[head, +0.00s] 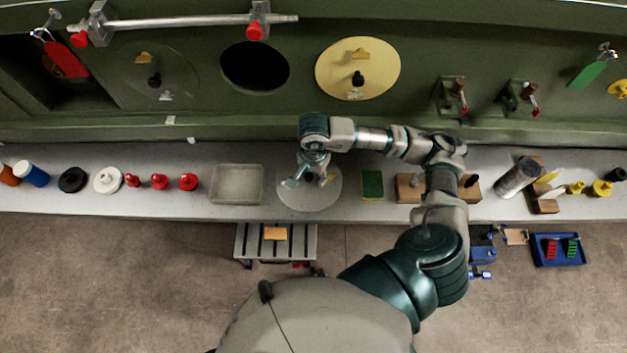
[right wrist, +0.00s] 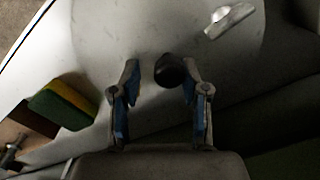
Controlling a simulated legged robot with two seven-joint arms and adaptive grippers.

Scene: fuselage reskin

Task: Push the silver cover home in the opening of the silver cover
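The silver cover (head: 308,203) is a round disc lying flat on the grey shelf below the green wall, partly hidden by my right gripper (head: 311,180). In the right wrist view the silver cover (right wrist: 95,45) shows a black knob (right wrist: 170,70) and a light metal tab (right wrist: 230,20). My right gripper (right wrist: 158,78) is open there, its blue-padded fingers on either side of the knob. A gap shows beside the knob; I cannot tell how deep it sits between them. A dark, empty round opening (head: 255,67) is in the green wall. My left gripper is not in view.
A yellow cover (head: 380,66) and a green cover (head: 175,72) sit in the wall beside the opening. A grey tray (head: 237,198) and a sponge (head: 372,185) flank the silver cover. A metal bar (head: 190,21) crosses above the opening.

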